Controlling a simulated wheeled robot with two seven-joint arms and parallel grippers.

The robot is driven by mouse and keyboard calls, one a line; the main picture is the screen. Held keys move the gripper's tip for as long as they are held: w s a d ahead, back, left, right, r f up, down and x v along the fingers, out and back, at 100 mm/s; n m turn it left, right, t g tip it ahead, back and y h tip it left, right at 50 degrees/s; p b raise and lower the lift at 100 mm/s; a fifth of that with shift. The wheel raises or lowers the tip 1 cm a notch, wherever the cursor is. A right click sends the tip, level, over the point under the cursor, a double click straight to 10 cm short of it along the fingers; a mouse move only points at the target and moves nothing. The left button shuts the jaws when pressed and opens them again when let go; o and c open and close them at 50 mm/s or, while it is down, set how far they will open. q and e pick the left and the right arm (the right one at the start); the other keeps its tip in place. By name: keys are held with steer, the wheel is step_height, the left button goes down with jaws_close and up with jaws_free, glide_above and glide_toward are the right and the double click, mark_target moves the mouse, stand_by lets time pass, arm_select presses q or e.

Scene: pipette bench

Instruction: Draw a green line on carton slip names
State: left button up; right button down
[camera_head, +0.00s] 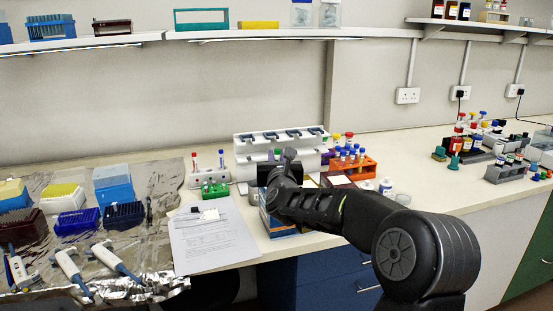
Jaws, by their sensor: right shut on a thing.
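My right arm comes in from the lower right, and its black gripper (270,178) is over the front of the bench. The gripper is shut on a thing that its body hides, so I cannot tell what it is. A small green spot (277,153) shows just behind the gripper, too small to name. A blue and orange carton (274,225) stands below the gripper, partly covered by it. A printed paper sheet (212,246) lies left of the carton. Small white pieces (210,214) lie at its top; names are unreadable. My left gripper is not in view.
A green rack (215,190) stands behind the sheet. A white pipette stand (280,142) and an orange tube rack (352,166) are behind my arm. Foil (150,258) with pipettes and tip boxes fills the left.

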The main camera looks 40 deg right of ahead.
arm_select(q)
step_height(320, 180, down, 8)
steer(key=b, duration=0.7)
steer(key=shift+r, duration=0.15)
stand_by(6.8)
